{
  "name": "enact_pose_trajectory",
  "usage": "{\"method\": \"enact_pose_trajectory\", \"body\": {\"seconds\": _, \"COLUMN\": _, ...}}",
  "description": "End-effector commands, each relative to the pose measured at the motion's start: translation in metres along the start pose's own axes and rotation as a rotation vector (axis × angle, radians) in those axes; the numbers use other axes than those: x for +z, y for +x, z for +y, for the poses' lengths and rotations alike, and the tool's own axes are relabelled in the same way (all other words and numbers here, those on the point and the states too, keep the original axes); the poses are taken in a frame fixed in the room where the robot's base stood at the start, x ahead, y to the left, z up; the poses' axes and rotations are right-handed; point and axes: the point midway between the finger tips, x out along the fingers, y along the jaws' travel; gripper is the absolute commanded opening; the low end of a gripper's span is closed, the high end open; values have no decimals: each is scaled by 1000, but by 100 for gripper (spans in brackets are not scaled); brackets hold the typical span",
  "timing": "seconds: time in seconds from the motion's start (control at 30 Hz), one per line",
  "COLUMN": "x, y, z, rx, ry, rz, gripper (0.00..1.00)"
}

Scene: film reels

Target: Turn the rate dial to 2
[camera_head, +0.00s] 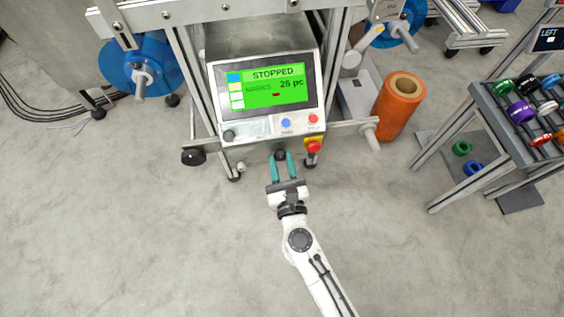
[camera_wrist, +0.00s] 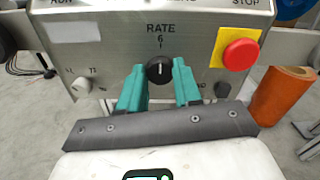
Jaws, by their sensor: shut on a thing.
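The rate dial (camera_wrist: 159,70) is a round black knob on the grey metal front panel, under the word RATE and the figure 6. Its white mark points up, toward the 6. It also shows as a small black knob in the head view (camera_head: 280,155). My gripper (camera_head: 282,160) has its two teal fingers on either side of the dial, shut on it. In the wrist view my gripper (camera_wrist: 160,76) shows with one finger left and one right of the dial, partly covering the panel below.
A red emergency button (camera_wrist: 241,54) on a yellow plate sits right of the dial. A pale knob (camera_wrist: 80,86) is at the left. The screen (camera_head: 265,87) reads STOPPED. An orange roll (camera_head: 398,105) stands right; the front floor is clear.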

Motion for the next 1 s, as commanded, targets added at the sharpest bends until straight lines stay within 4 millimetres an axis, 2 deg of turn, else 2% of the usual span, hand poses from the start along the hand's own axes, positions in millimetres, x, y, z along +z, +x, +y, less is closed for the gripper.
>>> {"method": "enact_pose_trajectory", "body": {"seconds": 0.03, "x": 0, "y": 0, "z": 0, "rx": 0, "ry": 0, "rz": 0, "gripper": 20}}
{"method": "enact_pose_trajectory", "body": {"seconds": 0.2, "x": 0, "y": 0, "z": 0, "rx": 0, "ry": 0, "rz": 0, "gripper": 3}}
{"method": "enact_pose_trajectory", "body": {"seconds": 0.57, "x": 1, "y": 0, "z": 0, "rx": 0, "ry": -59, "rz": 0, "gripper": 3}}
{"method": "enact_pose_trajectory", "body": {"seconds": 1.0, "x": 1, "y": 0, "z": 0, "rx": 0, "ry": -404, "rz": 2, "gripper": 3}}
